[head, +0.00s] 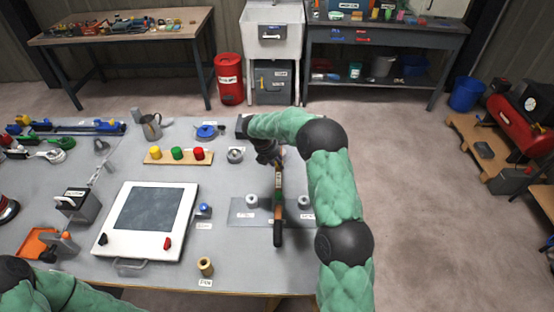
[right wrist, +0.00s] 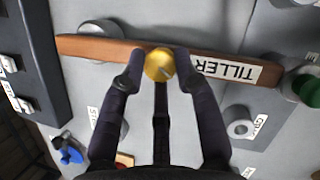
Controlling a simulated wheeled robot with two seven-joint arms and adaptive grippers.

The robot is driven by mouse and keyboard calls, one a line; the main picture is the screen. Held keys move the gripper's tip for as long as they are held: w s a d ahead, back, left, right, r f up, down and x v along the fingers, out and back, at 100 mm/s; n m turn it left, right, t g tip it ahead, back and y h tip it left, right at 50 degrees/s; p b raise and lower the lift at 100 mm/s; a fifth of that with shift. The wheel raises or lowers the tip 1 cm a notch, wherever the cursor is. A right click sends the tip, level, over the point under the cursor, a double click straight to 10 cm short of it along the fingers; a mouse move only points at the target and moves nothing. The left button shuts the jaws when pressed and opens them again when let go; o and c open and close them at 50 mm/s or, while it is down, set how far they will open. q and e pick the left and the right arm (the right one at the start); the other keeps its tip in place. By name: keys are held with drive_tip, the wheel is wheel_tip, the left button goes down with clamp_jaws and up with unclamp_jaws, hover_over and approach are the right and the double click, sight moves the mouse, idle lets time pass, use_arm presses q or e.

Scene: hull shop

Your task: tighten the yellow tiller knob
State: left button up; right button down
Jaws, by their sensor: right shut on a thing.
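The yellow tiller knob (right wrist: 159,65) sits on the bar beside the label. My right gripper (right wrist: 158,70) is shut on the knob, with fingers on both sides of it. In the head view my right gripper (head: 270,158) reaches the bar's far part, and it hides the knob. Of my left arm only a part shows at the bottom left; its gripper is out of view.
Round grey fittings (head: 305,202) stand beside the tiller. A wooden strip with yellow, green and red knobs (head: 182,159), a white-framed panel (head: 105,236) and a brass piece (head: 205,266) are to the left. The bench's front right stretch is fairly clear.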

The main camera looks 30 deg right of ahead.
drive_tip(key=m, duration=0.1)
drive_tip(key=m+g+p, duration=0.1)
drive_tip(key=m, duration=0.1)
drive_tip(key=shift+w+d+r, duration=0.1)
drive_tip(key=shift+w+r, duration=0.05)
drive_tip(key=m+g+p, duration=0.1)
drive_tip(key=m, duration=0.1)
drive_tip(key=shift+w+m+p, duration=0.1)
drive_tip(key=shift+m+p, duration=0.2)
drive_tip(key=shift+p, duration=0.05)
drive_tip(key=m+g, duration=0.1)
drive_tip(key=m, duration=0.1)
drive_tip(key=shift+m+y+p, duration=0.3)
drive_tip(key=shift+y, duration=0.1)
drive_tip(key=shift+w+d+m+g+y, duration=0.1)
drive_tip(key=shift+m+g+y, duration=0.15)
drive_tip(key=shift+m, duration=0.6)
drive_tip(key=shift+w+m+g+y, duration=0.1)
drive_tip(key=shift+m+g+y, duration=0.15)
drive_tip(key=shift+m, duration=0.6)
drive_tip(key=shift+s, duration=0.1)
drive_tip(key=c, duration=0.9)
unclamp_jaws()
drive_tip(key=shift+c, duration=0.2)
